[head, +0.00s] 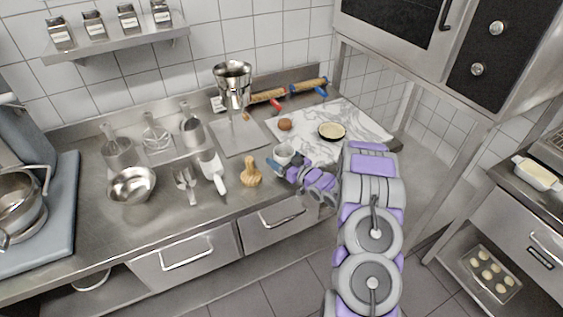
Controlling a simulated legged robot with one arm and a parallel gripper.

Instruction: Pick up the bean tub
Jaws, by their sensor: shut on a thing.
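The bean tub, which I take to be the small white round tub (284,149), is upright with its open top showing. It is near the counter's front, beside the left edge of the marble slab. My gripper (281,164) reaches in from the right and is shut on the near side of the tub. The gripper hides the tub's lower front, so I cannot tell whether its base touches the counter. What is inside the tub is too small to make out.
A wooden tool (251,172) stands close to the left of my gripper. The marble slab (357,117) behind holds a brown ball (285,124) and a pastry tin (332,130).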

